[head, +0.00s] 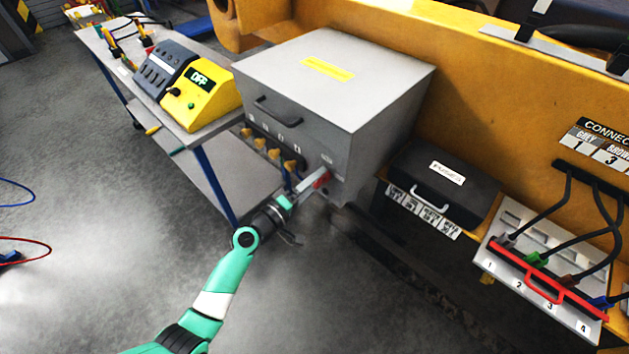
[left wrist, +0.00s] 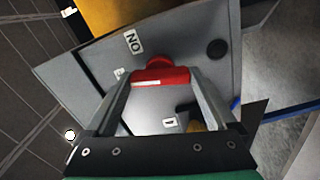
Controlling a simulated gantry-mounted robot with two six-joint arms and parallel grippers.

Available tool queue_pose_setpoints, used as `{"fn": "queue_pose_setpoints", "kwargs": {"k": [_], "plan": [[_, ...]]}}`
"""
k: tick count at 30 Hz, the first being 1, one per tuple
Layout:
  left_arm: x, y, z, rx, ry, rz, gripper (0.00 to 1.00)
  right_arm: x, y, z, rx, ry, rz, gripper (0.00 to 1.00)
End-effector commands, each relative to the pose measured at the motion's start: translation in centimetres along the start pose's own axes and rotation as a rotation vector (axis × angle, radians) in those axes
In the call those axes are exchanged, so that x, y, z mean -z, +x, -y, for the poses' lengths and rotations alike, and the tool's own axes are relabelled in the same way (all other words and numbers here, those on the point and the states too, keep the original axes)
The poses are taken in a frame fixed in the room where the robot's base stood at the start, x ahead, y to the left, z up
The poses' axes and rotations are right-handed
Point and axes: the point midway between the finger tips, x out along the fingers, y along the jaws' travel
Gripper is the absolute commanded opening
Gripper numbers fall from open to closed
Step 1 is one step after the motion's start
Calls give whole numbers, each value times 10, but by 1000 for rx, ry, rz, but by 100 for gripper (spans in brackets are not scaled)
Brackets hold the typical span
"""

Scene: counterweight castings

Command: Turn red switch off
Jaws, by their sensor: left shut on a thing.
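The red switch (head: 322,180) is on the lower front of a large grey box (head: 390,90), near its right corner. It also shows in the left wrist view as a red handle (left wrist: 160,76) on a grey plate, below a label reading ON. My left gripper (head: 312,181) reaches up to the switch from below left. In the left wrist view its two fingers (left wrist: 165,84) stand on either side of the red handle and are shut on it. My right gripper is not in view.
Several yellow-brown connectors (head: 273,153) project from the box beside the switch. A black fuse box (head: 445,188) stands to the right, then a panel with a red handle (head: 540,285) and cables. A yellow device (head: 203,95) sits on the bench at left. The floor in front is clear.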

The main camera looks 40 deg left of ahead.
Motion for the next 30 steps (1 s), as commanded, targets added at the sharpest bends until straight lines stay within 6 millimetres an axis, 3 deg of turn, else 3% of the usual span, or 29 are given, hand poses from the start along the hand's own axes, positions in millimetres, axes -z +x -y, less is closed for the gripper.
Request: {"fn": "queue_pose_setpoints", "kwargs": {"k": [12, 29, 30], "plan": [[0, 0, 0, -1, -220, -1, 34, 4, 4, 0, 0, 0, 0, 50], [0, 0, 0, -1, -259, -1, 34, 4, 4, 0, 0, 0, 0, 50], [0, 0, 0, -1, -259, -1, 92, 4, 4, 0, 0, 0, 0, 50]]}}
